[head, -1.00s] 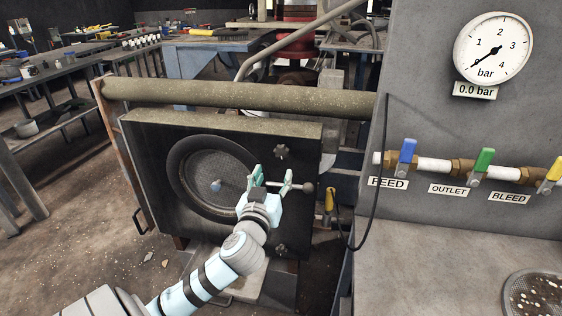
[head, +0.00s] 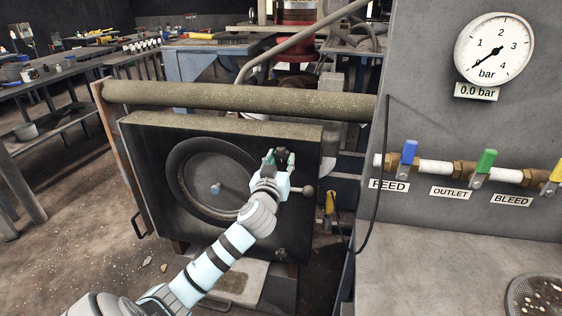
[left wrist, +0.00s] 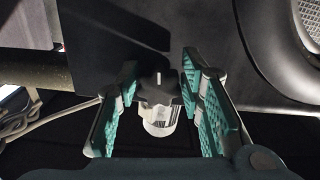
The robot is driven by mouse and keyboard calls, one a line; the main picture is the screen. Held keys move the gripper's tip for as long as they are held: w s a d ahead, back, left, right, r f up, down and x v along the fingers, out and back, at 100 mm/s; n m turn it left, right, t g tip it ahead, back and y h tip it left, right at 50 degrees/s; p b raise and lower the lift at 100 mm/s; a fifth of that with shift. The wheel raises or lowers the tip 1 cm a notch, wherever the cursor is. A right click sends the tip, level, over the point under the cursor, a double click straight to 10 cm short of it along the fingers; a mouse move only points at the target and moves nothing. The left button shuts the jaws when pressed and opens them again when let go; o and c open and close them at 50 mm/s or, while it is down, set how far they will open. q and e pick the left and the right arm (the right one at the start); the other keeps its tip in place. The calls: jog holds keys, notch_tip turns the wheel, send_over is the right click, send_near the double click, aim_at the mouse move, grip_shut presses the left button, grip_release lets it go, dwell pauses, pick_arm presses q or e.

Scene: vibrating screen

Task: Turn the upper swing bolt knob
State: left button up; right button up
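The upper swing bolt knob (head: 281,155) is dark and sits at the upper right of the black square door (head: 140,150). My left gripper (head: 279,160) is at the knob, with its teal fingers on either side of it. In the left wrist view the dark lobed knob (left wrist: 158,88) with a white mark lies between the finger pads, above a shiny metal bolt end (left wrist: 160,120). The fingers of the left gripper (left wrist: 160,100) are open, with gaps visible beside the knob. My right gripper is not in view.
A lever with a round grey ball (head: 308,190) is just right of my left wrist. A thick pipe (head: 240,98) runs above the door. A grey panel at right carries a gauge (head: 493,48) reading about zero and a blue valve handle (head: 409,152).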

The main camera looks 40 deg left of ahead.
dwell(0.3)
pick_arm(q)
jog(key=shift+r+m+p, duration=0.1)
jog(key=shift+m+p, duration=0.4)
jog(key=shift+m, duration=0.2)
jog(key=m+p, duration=0.2)
jog(key=m, duration=0.1)
jog(key=shift+s+a+r, duration=0.1)
jog(key=shift+a, duration=0.05)
jog(key=m+p, duration=0.2)
jog(key=m, duration=0.1)
jog(key=m+p, duration=0.1)
jog(key=m, duration=0.1)
jog(key=shift+s+a+r, duration=0.1)
jog(key=shift+a, duration=0.15)
jog(key=m+p, duration=0.1)
jog(key=m, duration=0.2)
jog(key=m+p, duration=0.2)
jog(key=shift+s+a+r+m, duration=0.1)
jog(key=shift+r+m, duration=0.05)
jog(key=shift+m, duration=0.25)
jog(key=shift+r+m+p, duration=0.1)
jog(key=shift+m+p, duration=1)
jog(key=shift+m, duration=0.9)
